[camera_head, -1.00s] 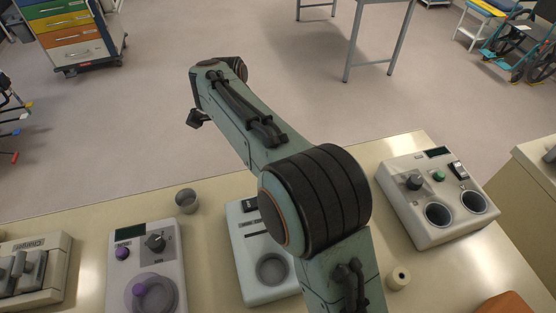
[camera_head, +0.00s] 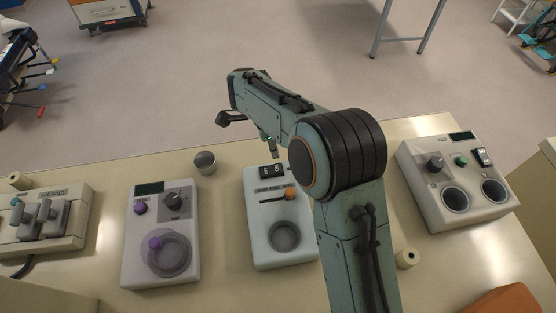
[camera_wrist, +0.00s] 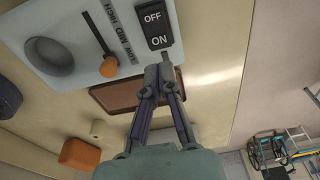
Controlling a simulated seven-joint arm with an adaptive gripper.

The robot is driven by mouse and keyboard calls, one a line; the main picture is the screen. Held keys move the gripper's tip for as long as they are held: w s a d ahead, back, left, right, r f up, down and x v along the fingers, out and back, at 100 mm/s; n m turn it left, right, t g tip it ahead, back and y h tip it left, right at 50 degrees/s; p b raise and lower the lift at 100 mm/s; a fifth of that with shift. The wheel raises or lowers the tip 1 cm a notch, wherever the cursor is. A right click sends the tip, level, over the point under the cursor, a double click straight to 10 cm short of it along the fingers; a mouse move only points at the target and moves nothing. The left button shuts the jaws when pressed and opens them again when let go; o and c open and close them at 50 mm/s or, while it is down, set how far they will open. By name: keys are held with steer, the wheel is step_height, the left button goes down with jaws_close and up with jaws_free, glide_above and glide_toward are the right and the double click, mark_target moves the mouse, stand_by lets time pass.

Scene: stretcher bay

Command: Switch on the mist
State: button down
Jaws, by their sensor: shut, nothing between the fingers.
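A white device (camera_head: 257,230) stands on the counter in the middle of the head view. It has a black rocker switch (camera_head: 271,171), an orange slider knob (camera_head: 289,194) and a round recess (camera_head: 284,236). In the wrist view the rocker switch (camera_wrist: 154,22) is marked OFF and ON, and the orange knob (camera_wrist: 108,67) stands at the LOW end of its slot. My gripper (camera_wrist: 163,70) is shut and empty, with its tips beside the ON end of the switch; I cannot tell whether they touch. In the head view my gripper (camera_head: 273,150) shows just behind the switch, partly hidden by my arm.
A device with purple knobs (camera_head: 135,260) stands to the left, with a small metal cup (camera_head: 205,162) between. A two-cup device (camera_head: 425,190) stands to the right. A charger (camera_head: 50,240) is far left; a small roll (camera_head: 406,258) lies right of my arm.

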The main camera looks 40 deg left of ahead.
mark_target(274, 168)
steer(key=f, duration=0.5)
steer(key=shift+w+d+f, duration=0.25)
steer(key=shift+w+d, duration=0.05)
steer(key=shift+w, duration=0.05)
steer(key=shift+w+d+f, duration=0.15)
steer(key=shift+d+f, duration=0.05)
steer(key=shift+f, duration=0.1)
steer(key=shift+a+g, duration=0.1)
steer(key=shift+g, duration=0.2)
steer(key=shift+s+a+r, duration=0.4)
steer(key=shift+s+a, duration=0.1)
steer(key=shift+s, duration=0.1)
